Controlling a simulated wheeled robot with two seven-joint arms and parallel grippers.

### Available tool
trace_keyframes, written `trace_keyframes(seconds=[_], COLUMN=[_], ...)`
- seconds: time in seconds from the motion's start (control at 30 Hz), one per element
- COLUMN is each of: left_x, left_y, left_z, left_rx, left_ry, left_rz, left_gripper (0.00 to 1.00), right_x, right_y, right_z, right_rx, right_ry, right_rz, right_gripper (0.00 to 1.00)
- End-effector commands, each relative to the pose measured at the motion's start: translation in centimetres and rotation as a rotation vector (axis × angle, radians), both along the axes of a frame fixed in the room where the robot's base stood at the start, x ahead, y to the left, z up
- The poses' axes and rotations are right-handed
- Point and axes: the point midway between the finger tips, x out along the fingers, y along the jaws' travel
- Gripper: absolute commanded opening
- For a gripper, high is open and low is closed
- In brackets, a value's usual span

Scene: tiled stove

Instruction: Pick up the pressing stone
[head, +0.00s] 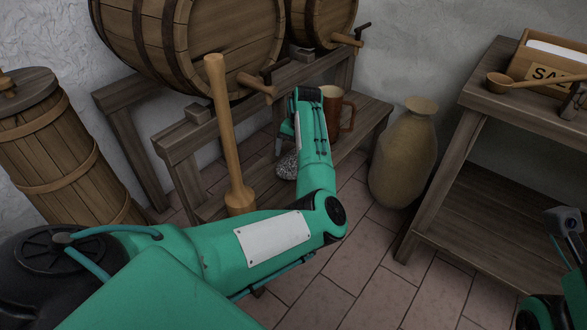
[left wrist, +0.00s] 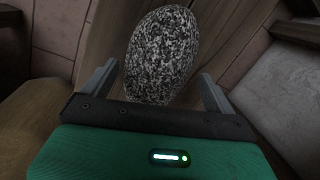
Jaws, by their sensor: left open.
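The pressing stone is a rounded, black-and-white speckled stone (head: 287,166), partly hidden behind my left arm in the head view. In the left wrist view the stone (left wrist: 160,55) fills the upper middle, with dark wooden boards behind it. My left gripper (head: 284,146) is open and close to the stone, its tips partly hidden in the head view. In the left wrist view the two fingers of the left gripper (left wrist: 155,86) stand apart on either side of the stone's lower part. Contact cannot be told. My right gripper cannot be made out.
A wooden masher (head: 228,140) stands upright left of my forearm. A mug (head: 333,108) is on the bench (head: 366,108) behind the arm. Barrels (head: 190,35) lie above. A clay jar (head: 404,155) and a table (head: 487,97) are right. Tiled floor is clear in front.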

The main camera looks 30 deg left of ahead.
Motion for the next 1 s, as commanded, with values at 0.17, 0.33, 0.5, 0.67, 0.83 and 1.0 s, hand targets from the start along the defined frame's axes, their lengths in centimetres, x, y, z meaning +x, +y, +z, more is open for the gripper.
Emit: trace_keyframes(seconds=[0.17,0.33,0.5,0.67,0.83,1.0], left_x=[-0.3,-0.4,-0.4,-0.4,-0.4,-0.3], left_y=[0.2,0.2,0.2,0.2,0.3,0.3], left_z=[-2.2,-2.6,-2.6,-2.6,-2.6,-2.3], left_rx=[-0.002,-0.001,-0.001,-0.001,-0.001,0.002], left_ry=[0.0,0.0,0.0,0.0,0.0,-0.004], left_rz=[0.001,0.0,0.0,0.0,0.001,0.001], left_gripper=[0.91,0.91,0.91,0.65,0.32,0.11], right_x=[-0.2,-0.2,-0.2,-0.2,-0.2,-0.2], right_y=[-0.1,-0.2,-0.2,-0.2,-0.2,-0.2], right_z=[0.1,0.4,0.5,0.5,0.5,0.5], right_rx=[0.014,0.02,0.02,0.02,0.02,0.02], right_ry=[-0.022,-0.026,-0.026,-0.024,-0.024,-0.024], right_rz=[0.006,0.007,0.007,0.007,0.007,0.007], right_gripper=[0.36,0.36,0.36,0.36,0.36,0.36])
